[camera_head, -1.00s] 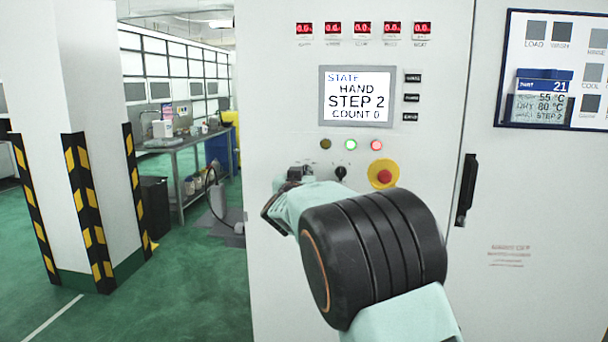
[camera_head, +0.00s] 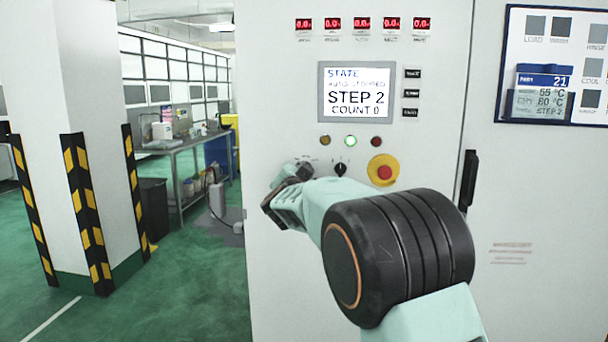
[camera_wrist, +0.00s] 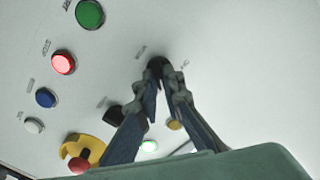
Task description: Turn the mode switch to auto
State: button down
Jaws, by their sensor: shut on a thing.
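The mode switch (camera_wrist: 157,63) is a small black knob on the white cabinet front, seen in the wrist view between my fingertips. My gripper (camera_wrist: 164,84) is shut on it, one finger on each side. In the head view my gripper (camera_head: 303,172) is at the panel, left of a second black knob, and hides the mode switch. The display (camera_head: 356,92) reads STATE, a small line that looks like AUTO STOPPED, STEP 2 and COUNT 0. The knob's exact pointer angle cannot be read.
A red emergency stop on a yellow base (camera_head: 382,171) sits right of the second knob (camera_head: 340,169). Above are amber, green and red lamps; the green lamp (camera_head: 351,141) is lit. A door handle (camera_head: 468,180) is farther right. A striped pillar (camera_head: 80,190) stands left.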

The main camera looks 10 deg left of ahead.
jog(key=shift+m+b, duration=0.35)
jog(key=shift+m, duration=0.75)
jog(key=c, duration=2.1)
grip_release()
jog(key=shift+s, duration=0.1)
jog(key=s, duration=1.2)
jog(key=shift+a, duration=0.2)
jog(key=shift+w, duration=0.1)
